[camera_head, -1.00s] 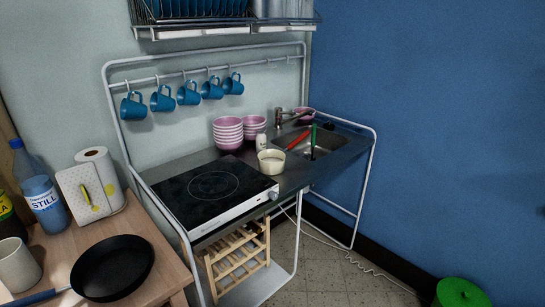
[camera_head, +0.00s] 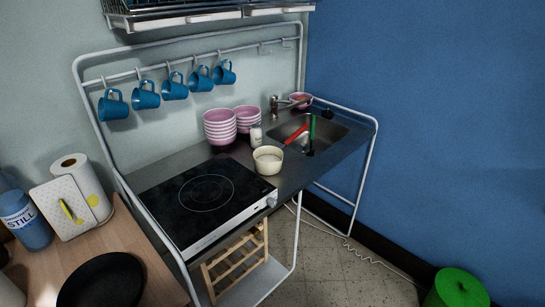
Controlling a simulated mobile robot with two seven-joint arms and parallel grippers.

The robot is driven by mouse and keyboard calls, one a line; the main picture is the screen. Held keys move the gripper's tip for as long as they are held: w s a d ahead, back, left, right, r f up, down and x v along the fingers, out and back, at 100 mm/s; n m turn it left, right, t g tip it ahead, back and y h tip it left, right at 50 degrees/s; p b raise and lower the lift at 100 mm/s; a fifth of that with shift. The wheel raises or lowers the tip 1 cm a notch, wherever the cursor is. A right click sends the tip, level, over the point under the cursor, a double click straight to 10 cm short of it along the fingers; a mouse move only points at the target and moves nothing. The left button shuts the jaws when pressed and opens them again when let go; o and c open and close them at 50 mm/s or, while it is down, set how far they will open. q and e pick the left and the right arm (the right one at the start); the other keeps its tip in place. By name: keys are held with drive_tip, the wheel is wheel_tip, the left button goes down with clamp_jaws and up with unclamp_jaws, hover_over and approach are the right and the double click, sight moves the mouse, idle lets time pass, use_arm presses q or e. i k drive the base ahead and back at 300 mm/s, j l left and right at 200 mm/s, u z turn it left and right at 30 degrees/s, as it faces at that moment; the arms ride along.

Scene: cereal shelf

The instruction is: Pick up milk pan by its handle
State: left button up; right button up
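A small cream-coloured pan (camera_head: 268,163), which looks like the milk pan, stands on the metal counter between the hob and the sink. It has a pale inside. A red bar (camera_head: 296,134) runs from near its rim up and right over the sink's edge; it looks like the pan's handle, but I cannot tell for certain that the two are joined. Neither of my grippers is in view.
A black hob (camera_head: 207,193) lies left of the pan. Pink bowls (camera_head: 220,128) and a small white shaker (camera_head: 256,135) stand behind it. The sink (camera_head: 325,137) holds a green-handled tool (camera_head: 312,130). Blue mugs (camera_head: 174,87) hang above. A black frying pan (camera_head: 103,282) is on the wooden table.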

sight(268, 159)
drive_tip(key=i+l+u, duration=0.1)
drive_tip(key=u, duration=0.3)
drive_tip(key=l+u, duration=0.15)
drive_tip(key=u, duration=0.25)
drive_tip(key=l+u, duration=0.15)
drive_tip(key=u, duration=0.25)
drive_tip(key=l+u, duration=0.5)
drive_tip(key=l, duration=0.4)
drive_tip(key=l+u, duration=0.1)
drive_tip(key=l, duration=0.5)
drive_tip(key=k+l, duration=0.15)
drive_tip(key=l, duration=0.45)
drive_tip(key=l+u, duration=0.15)
drive_tip(key=l, duration=0.45)
drive_tip(key=k, duration=0.05)
